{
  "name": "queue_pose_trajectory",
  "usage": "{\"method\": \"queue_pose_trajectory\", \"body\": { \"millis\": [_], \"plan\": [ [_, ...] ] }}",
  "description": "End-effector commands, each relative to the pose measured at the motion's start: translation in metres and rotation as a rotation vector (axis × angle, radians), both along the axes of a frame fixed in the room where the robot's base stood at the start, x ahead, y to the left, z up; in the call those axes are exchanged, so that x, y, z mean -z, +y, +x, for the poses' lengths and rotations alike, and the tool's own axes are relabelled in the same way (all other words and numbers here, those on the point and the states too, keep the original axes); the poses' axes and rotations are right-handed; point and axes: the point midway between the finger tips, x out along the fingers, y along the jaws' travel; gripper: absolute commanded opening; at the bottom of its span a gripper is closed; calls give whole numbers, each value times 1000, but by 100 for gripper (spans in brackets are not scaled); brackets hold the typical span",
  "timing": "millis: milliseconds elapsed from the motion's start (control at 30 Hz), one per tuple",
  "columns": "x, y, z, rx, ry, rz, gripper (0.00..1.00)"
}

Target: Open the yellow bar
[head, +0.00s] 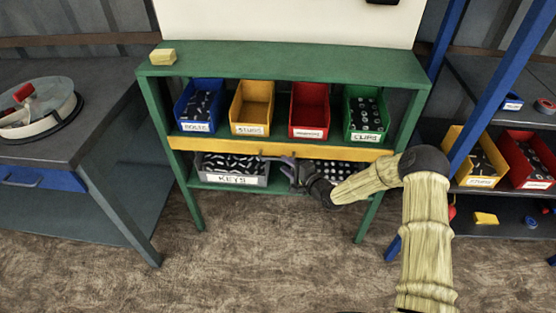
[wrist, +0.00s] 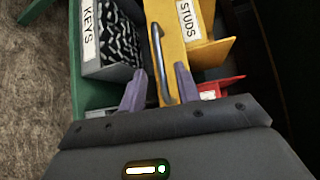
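The yellow bar (head: 215,147) runs across the green shelf unit, below the upper row of bins. It looks flush with the unit's front. In the wrist view the yellow bar (wrist: 174,12) carries a thin grey bar handle (wrist: 157,48). My gripper (head: 287,163) is at the front of the bar, near its middle, and partly hides the lower bins. In the wrist view my gripper (wrist: 161,68) is open, with its two purple fingers apart on either side of the handle. I see gaps between the fingers and the handle; I cannot tell its depth between them.
Blue (head: 199,104), yellow (head: 252,106), red (head: 310,108) and green (head: 366,112) bins stand above the bar. A grey KEYS bin (head: 232,168) sits below it. A workbench (head: 70,135) stands left and a blue-framed rack (head: 480,110) right. The floor in front is clear.

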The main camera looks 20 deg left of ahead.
Motion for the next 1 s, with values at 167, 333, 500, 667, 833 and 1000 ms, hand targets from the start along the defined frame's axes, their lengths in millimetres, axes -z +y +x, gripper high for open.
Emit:
{"method": "queue_pose_trajectory", "body": {
  "millis": [167,333,500,667,833,1000],
  "plan": [
    [5,25,14,-1,0,1,33],
    [7,40,24,0,0,0,33],
    [8,44,27,2,2,1,33],
    [8,44,27,1,1,0,33],
    [7,44,27,1,1,0,7],
    [7,44,27,1,1,0,0]
  ]
}}
